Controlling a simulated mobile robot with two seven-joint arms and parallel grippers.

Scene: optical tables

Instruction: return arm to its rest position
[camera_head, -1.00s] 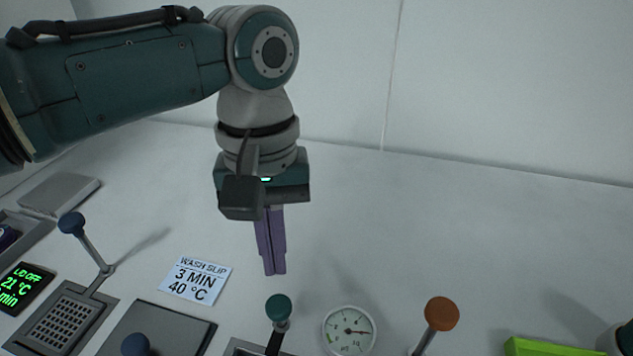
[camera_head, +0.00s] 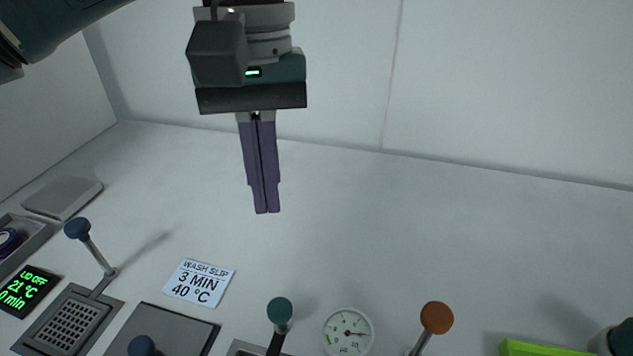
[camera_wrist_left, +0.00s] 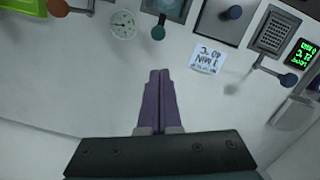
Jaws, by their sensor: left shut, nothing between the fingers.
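My left gripper (camera_head: 267,212) hangs above the white table (camera_head: 400,230) with its purple fingers pointing down. Its two fingers are shut together with nothing between them. In the left wrist view the shut fingers (camera_wrist_left: 158,75) point towards the row of devices, with bare table around them. The left arm comes in from the upper left, and part of it is cut off by the top of the head view. My right gripper is not in view.
Along the front stand a blue-knobbed lever (camera_head: 78,229), a green-knobbed lever (camera_head: 280,310), a dial gauge (camera_head: 348,332), an orange-knobbed lever (camera_head: 437,318) and a light green block (camera_head: 540,348). A wash slip (camera_head: 199,283) lies beside a dark display (camera_head: 27,291). The table's back is clear.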

